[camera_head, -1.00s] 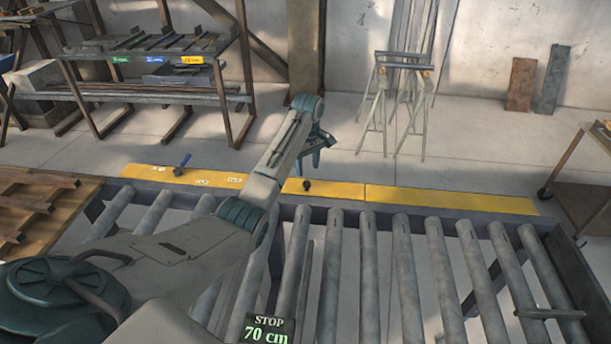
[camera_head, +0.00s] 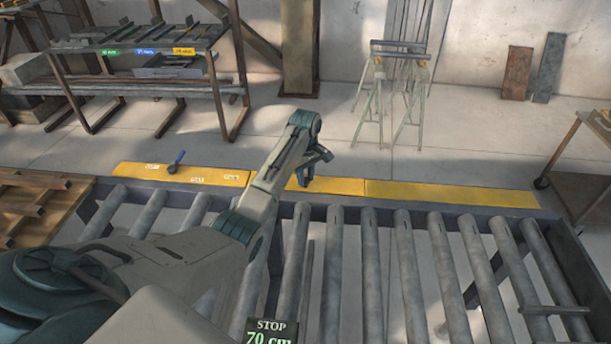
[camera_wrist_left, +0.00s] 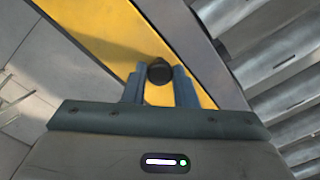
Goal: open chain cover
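The yellow chain cover (camera_head: 330,185) runs as a long strip along the far side of the roller conveyor, and it appears closed. It also shows in the left wrist view (camera_wrist_left: 100,25). A round black knob (camera_wrist_left: 160,71) stands on it. My left gripper (camera_head: 304,184) points down at the cover and hides the knob in the head view. In the left wrist view its two blue-grey fingers (camera_wrist_left: 159,74) are apart, with the knob between their tips; I cannot tell whether they touch it. My right gripper is not in view.
Another yellow section (camera_head: 450,194) continues right. The conveyor rollers (camera_head: 371,260) lie in front. A STOP display (camera_head: 270,333) is at the bottom. A sawhorse (camera_head: 398,90) and a rack (camera_head: 150,80) stand behind.

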